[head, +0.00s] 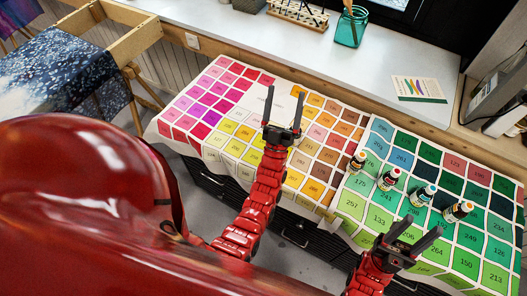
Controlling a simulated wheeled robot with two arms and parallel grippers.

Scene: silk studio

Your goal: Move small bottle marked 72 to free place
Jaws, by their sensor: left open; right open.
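My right gripper (423,224) is open and empty, in front of the two right-hand bottles in the picture. My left gripper (284,93) is open and empty over the pink, yellow and brown chart (275,108), left of the bottles.
A white counter (300,45) runs behind the charts, with a teal jar (351,27), a wooden rack (298,12) and a card (419,89). A wooden frame with dark speckled cloth (55,70) stands at left. The left chart has no bottles on it.

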